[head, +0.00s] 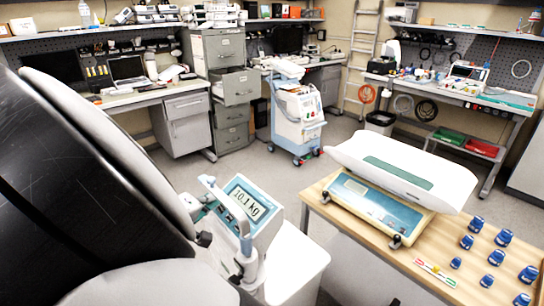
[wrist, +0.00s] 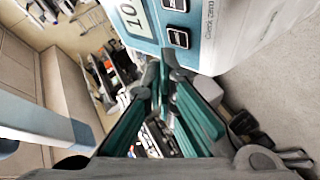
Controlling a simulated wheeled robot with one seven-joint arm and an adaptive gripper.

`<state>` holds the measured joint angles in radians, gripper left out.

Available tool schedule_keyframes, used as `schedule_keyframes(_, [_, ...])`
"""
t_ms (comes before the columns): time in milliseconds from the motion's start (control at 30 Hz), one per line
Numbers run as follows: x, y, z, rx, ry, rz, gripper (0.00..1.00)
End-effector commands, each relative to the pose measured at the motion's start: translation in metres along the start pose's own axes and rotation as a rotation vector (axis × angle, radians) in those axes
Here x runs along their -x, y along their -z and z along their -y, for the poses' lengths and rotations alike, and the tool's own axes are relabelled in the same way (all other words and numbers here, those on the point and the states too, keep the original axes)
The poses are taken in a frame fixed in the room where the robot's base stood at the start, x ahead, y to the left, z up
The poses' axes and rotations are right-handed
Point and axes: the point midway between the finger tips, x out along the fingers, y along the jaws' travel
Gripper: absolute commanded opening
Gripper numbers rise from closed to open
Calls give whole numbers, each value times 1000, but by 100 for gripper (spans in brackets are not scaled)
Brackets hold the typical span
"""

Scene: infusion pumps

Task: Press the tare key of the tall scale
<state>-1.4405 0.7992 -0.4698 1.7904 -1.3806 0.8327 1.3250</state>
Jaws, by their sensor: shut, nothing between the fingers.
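The tall scale's head (head: 251,208) stands in the lower middle of the head view, with a lit display (head: 244,200) reading 10.1 kg. In the wrist view its white and teal panel (wrist: 207,30) fills the top, with part of the display (wrist: 134,16) and dark square keys (wrist: 178,38). "Check zero" print shows beside them; I cannot read which key is tare. My gripper (wrist: 163,72) is shut and empty, its green fingers pointing at the panel's lower edge, close under the keys. Contact cannot be told. My arm covers the left of the head view.
A pale bar (wrist: 38,120) crosses the left of the wrist view. A wooden table (head: 375,258) at right bears a baby scale with a white tray (head: 398,172) and several blue weights (head: 496,257). A wheeled machine (head: 297,118) stands behind, with open floor between.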

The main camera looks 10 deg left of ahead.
Motion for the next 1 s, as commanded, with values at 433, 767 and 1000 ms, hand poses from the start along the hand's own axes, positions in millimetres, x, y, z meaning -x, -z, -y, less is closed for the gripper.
schedule_keyframes(433, [-4,-2,2,0,0,0,0])
schedule_keyframes(767, [-6,-4,4,0,0,0,0])
schedule_keyframes(1000, [-6,-4,4,0,0,0,0])
